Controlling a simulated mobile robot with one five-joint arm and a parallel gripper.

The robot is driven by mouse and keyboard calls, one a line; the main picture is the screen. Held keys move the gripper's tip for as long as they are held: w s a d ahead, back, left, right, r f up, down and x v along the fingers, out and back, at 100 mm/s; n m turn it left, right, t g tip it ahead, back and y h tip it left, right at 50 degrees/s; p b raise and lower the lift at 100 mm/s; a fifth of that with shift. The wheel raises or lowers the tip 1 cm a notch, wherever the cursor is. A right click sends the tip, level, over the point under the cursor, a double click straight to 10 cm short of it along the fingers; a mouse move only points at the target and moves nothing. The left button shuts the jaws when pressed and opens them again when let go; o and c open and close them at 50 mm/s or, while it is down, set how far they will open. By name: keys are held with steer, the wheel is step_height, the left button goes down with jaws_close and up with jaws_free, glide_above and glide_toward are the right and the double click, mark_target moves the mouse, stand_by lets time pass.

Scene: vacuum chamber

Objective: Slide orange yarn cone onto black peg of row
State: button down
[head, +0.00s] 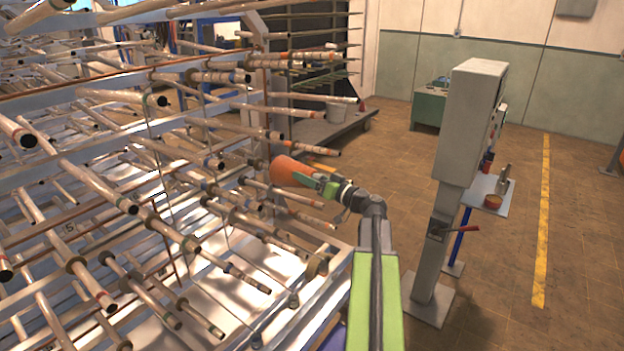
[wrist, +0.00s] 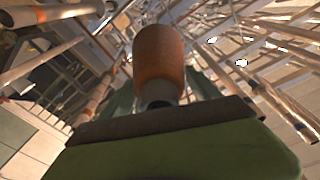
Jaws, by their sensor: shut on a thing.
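The orange yarn cone (head: 290,171) is at the right edge of the rack in the head view, held up off the floor. My gripper (head: 322,184) is shut on its narrow end, and the wide end points left toward the rack. In the wrist view the orange cone (wrist: 160,62) stands out beyond the green and dark jaw, with a grey neck at its near end. Rows of pegs reach out of the rack, several with dark ends, such as one peg (head: 95,185) at the left. I cannot tell which one is the task's black peg.
The metal rack (head: 250,335) fills the left side with closely spaced rods. A grey post (head: 468,125) stands to the right, with a small table (head: 478,190) behind it.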

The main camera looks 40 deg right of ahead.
steer(key=shift+w+a, duration=0.2)
steer(key=shift+w, duration=0.5)
steer(key=shift+w+f, duration=0.1)
steer(key=shift+w, duration=0.05)
steer(key=shift+w+a+f+b, duration=0.1)
steer(key=shift+w+a, duration=0.1)
steer(key=shift+w, duration=0.55)
steer(key=shift+w+a+f+b, duration=0.1)
steer(key=shift+w+a, duration=0.1)
steer(key=shift+w, duration=0.6)
steer(key=shift+w+a+b, duration=0.1)
steer(key=shift+w+a, duration=0.1)
steer(key=shift+w, duration=0.65)
steer(key=shift+w+a, duration=0.15)
steer(key=shift+w, duration=0.3)
steer(key=shift+c, duration=0.4)
jaws_free()
steer(key=s+d+f+b, duration=0.1)
steer(key=s+d, duration=0.2)
steer(key=s, duration=1.4)
